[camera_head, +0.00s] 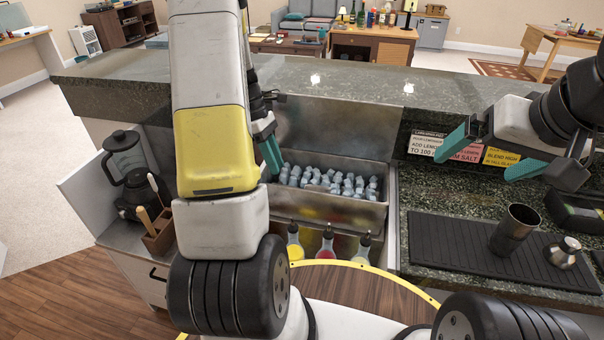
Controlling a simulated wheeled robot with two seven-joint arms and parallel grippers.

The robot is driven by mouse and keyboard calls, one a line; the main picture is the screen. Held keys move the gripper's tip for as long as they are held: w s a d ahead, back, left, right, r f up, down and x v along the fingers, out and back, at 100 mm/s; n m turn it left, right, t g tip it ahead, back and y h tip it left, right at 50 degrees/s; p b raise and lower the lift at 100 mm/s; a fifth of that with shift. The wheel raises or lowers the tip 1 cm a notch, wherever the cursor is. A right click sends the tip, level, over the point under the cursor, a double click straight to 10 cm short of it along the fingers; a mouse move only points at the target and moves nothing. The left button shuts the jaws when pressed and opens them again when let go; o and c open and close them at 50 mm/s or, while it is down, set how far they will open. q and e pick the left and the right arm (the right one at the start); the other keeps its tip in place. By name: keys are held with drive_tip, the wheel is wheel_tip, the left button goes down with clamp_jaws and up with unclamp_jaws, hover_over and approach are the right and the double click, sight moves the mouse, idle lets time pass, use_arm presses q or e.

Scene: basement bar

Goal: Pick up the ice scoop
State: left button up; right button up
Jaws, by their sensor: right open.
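I cannot make out the ice scoop; my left arm covers part of the counter and bin area. A metal ice bin (340,206) full of ice cubes (330,182) is set into the bar in the middle. My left gripper (272,162) hangs at the bin's left end, its teal fingertip close to the ice. Its other finger is not clearly seen, so its opening cannot be told. My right gripper (474,168) is open and empty above the right counter, in front of the recipe cards, its two teal fingers wide apart.
Several pour bottles (327,244) stand in the rail below the bin. A blender (126,172) and a wooden utensil holder (160,234) are at left. A black bar mat (450,238) at right holds a metal shaker cup (514,229) and a small metal shaker piece (564,253).

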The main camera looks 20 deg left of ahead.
use_arm(q)
drive_tip(key=x, duration=0.3)
drive_tip(key=d+x, duration=0.1)
drive_tip(key=x, duration=0.3)
drive_tip(key=shift+w, duration=0.1)
clamp_jaws()
